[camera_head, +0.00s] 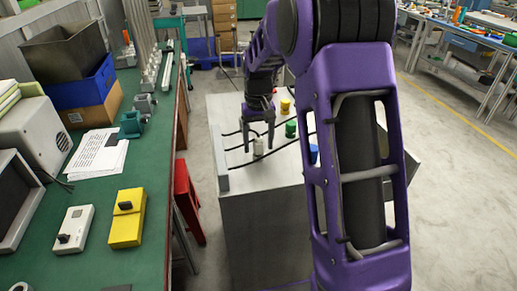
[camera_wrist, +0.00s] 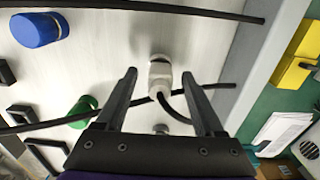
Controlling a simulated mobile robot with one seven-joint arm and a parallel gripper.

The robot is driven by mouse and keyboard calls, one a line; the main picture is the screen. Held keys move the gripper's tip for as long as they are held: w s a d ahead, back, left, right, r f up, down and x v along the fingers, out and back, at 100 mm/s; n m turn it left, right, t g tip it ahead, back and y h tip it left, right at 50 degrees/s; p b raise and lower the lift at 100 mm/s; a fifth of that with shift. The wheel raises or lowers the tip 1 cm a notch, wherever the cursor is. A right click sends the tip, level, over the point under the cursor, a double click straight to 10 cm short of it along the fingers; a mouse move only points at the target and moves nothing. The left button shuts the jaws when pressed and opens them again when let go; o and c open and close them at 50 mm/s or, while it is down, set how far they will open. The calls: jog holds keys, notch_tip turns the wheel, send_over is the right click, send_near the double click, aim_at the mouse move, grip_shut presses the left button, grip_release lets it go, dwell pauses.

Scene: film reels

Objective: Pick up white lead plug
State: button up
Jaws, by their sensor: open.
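The white lead plug (camera_head: 258,147) is upright on the pale top of a grey cabinet (camera_head: 262,215). In the wrist view the white plug (camera_wrist: 160,75) has a black cable curving away from it. My gripper (camera_head: 259,146) is open and points down at the plug. In the wrist view my gripper (camera_wrist: 159,75) has one fingertip on each side of the plug, with visible gaps. I cannot tell whether either finger touches it.
A green plug (camera_head: 291,129), a yellow plug (camera_head: 285,105) and a blue plug (camera_head: 314,154) are on the same top. Black cables cross around them. A green workbench (camera_head: 110,180) with boxes and devices stands to the left, and a red stool (camera_head: 187,200) is beside it.

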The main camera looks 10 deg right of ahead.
jog(key=shift+f, duration=0.15)
grip_shut()
dwell(0.4)
